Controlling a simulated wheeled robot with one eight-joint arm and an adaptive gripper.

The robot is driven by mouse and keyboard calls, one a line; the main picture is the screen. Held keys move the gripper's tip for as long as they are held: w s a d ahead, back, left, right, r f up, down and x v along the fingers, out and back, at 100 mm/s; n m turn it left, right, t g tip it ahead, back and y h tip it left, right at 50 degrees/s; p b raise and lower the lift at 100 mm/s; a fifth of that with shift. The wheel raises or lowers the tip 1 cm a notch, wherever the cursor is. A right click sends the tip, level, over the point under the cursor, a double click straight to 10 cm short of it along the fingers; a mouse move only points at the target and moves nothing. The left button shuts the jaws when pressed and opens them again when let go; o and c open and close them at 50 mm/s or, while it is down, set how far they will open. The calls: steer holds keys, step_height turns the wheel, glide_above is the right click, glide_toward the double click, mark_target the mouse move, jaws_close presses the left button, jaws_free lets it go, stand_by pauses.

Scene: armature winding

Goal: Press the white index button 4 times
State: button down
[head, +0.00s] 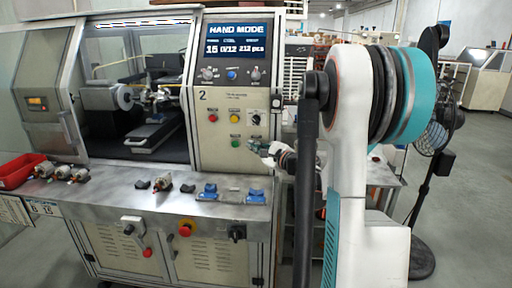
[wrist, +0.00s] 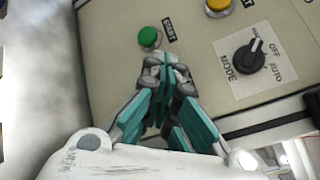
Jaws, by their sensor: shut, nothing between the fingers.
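My gripper (head: 266,148) is in front of the lower right of the machine's control panel (head: 207,160), right of the green button (head: 236,143). The wrist view shows its fingers (wrist: 168,72) together and empty, pointing at the panel just below the green button (wrist: 149,37). I cannot make out a white index button in either view; the fingers cover part of the panel. I cannot tell whether the fingertips touch the panel. The screen (head: 236,40) reads HAND MODE, with 0/12 in the middle.
A yellow button (head: 235,118) and red button (head: 213,118) sit above the green one. The black mode knob (wrist: 250,55) is close to my gripper. Blue fixtures (head: 208,191), motor parts (head: 160,184) and a red tray (head: 20,171) are on the ledge. A fan (head: 432,138) stands at right.

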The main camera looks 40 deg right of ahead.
stand_by(0.6)
steer(key=shift+s+a, duration=0.5)
steer(key=shift+a, duration=0.1)
steer(key=shift+w+d, duration=0.1)
steer(key=shift+w+d, duration=0.2)
steer(key=shift+d, duration=0.05)
stand_by(0.4)
steer(key=shift+w+d, duration=0.3)
steer(key=shift+d, duration=0.05)
stand_by(0.8)
steer(key=shift+a, duration=0.1)
steer(key=shift+s+a+b, duration=0.3)
steer(key=shift+s+a, duration=0.25)
steer(key=shift+a, duration=0.05)
stand_by(0.4)
